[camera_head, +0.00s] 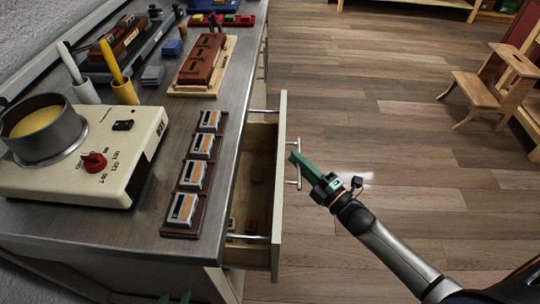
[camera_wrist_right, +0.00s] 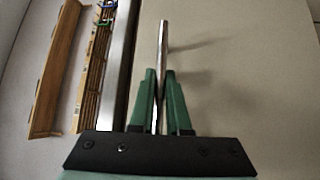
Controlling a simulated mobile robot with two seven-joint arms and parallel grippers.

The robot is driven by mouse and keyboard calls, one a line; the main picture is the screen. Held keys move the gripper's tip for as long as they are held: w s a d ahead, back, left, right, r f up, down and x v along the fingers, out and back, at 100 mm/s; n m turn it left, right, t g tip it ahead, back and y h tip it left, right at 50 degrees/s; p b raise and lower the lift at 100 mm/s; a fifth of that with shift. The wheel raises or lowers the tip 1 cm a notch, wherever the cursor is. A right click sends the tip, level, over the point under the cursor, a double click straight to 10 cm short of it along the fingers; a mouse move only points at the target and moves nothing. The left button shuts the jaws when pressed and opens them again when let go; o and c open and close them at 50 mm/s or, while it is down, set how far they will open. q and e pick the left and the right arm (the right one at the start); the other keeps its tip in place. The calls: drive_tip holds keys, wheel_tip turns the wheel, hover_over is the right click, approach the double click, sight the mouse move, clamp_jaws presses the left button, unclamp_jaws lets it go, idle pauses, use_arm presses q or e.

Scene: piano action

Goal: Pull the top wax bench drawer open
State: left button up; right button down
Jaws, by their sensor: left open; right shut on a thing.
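The top drawer (camera_head: 279,190) stands partly out from the bench (camera_head: 225,130), its inside showing between the bench edge and the pale front panel. Its metal bar handle (camera_head: 299,177) is on the outer face. My right gripper (camera_head: 297,160) is shut on this handle. In the right wrist view the handle (camera_wrist_right: 164,45) runs between the green fingers of my right gripper (camera_wrist_right: 162,85), against the pale drawer front (camera_wrist_right: 240,80). My left gripper (camera_head: 175,298) shows only as green fingertips at the bottom edge, open and below the bench top, apart from the drawer.
The bench top holds a cream hot plate (camera_head: 85,165) with a pot (camera_head: 38,130), a brown strip with several metal blocks (camera_head: 196,175), and a brown block on a wooden board (camera_head: 203,65). A wooden step stool (camera_head: 490,92) stands far right. The floor (camera_head: 390,120) between is clear.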

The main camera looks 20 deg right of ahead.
drive_tip(key=s+d, duration=0.4)
drive_tip(key=d, duration=0.6)
drive_tip(key=s+d, duration=0.4)
drive_tip(key=d, duration=0.6)
drive_tip(key=shift+s+b, duration=0.2)
drive_tip(key=shift+b, duration=0.25)
drive_tip(key=c, duration=0.9)
unclamp_jaws()
drive_tip(key=v, duration=1.2)
drive_tip(key=shift+s, duration=0.25)
